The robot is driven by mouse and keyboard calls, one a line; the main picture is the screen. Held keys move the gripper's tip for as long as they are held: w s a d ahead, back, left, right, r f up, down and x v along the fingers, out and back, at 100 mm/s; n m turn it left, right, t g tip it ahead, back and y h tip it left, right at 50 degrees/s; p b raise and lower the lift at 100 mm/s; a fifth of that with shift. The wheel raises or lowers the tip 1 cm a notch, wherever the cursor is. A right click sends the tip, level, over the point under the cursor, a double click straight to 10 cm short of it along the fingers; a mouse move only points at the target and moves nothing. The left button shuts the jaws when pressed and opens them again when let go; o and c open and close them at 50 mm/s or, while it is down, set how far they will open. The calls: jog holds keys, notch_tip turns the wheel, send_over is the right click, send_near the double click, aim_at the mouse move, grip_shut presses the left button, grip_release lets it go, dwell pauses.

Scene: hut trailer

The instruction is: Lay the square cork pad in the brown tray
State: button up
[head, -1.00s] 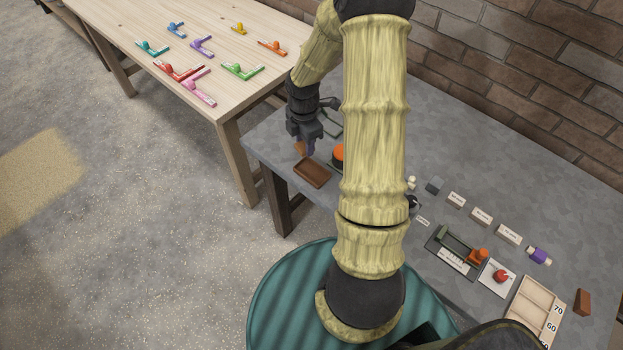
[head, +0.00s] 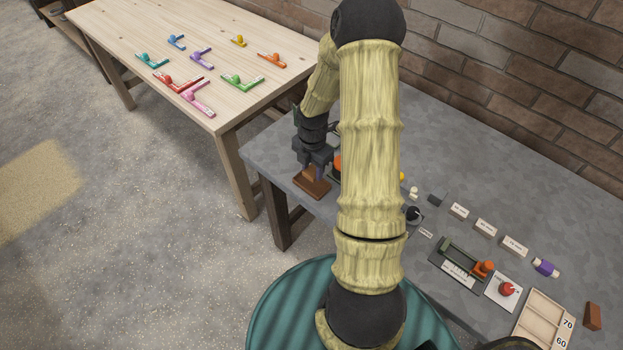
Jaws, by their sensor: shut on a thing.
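The brown tray (head: 309,190) lies on the grey table near its left front corner. My gripper (head: 314,172) points down over the tray. It is shut on the square cork pad (head: 308,173), a small orange-brown piece seen nearly edge-on between the fingers. The pad is over the tray, at its back part. I cannot tell whether it touches the tray floor. My fingers hide part of the pad and tray.
An orange round thing (head: 337,168) stands just right of the gripper, partly hidden by my arm. Blocks, a red-button plate (head: 505,290) and a compartment tray (head: 543,318) are further right. A wooden table (head: 215,85) with coloured pieces stands at the left back.

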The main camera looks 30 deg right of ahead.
aim_at(312, 184)
jog(key=shift+f, duration=0.6)
jog(key=shift+f, duration=0.1)
jog(key=shift+w+f, duration=0.1)
jog(key=shift+f, duration=1.7)
jog(key=shift+a+f, duration=0.1)
jog(key=shift+f, duration=0.05)
jog(key=o, duration=0.9)
notch_tip(312, 184, up, 12)
jog(key=shift+r, duration=0.2)
